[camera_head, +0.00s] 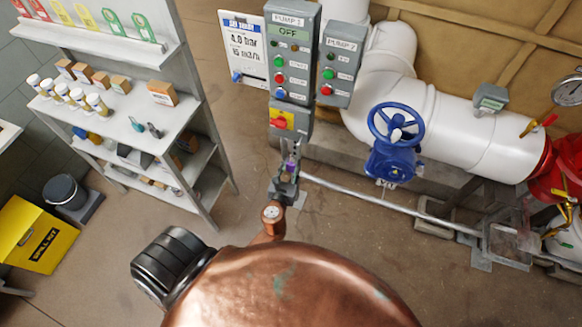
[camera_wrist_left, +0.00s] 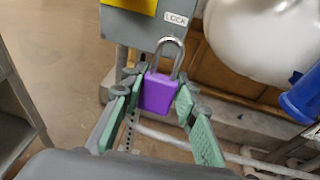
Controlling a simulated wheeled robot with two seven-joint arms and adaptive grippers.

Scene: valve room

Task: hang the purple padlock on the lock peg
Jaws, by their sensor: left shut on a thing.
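The purple padlock (camera_wrist_left: 158,93) is upright between the fingers of my left gripper (camera_wrist_left: 160,100), with its silver shackle upward. The gripper is shut on the padlock's body. In the wrist view, the shackle top overlaps the lower edge of a grey box (camera_wrist_left: 130,27) with a "LOCK" label (camera_wrist_left: 175,19). I cannot make out the lock peg; whether the shackle touches anything is unclear. My right gripper is not in view.
A red rotary switch on a yellow plate (camera_head: 281,121) is above the gripper. A blue valve wheel (camera_head: 397,122) and white pipe (camera_head: 460,128) stand to the right. A grey shelf (camera_head: 150,125) with small goods is at the left. Bare floor (camera_head: 240,200) lies between.

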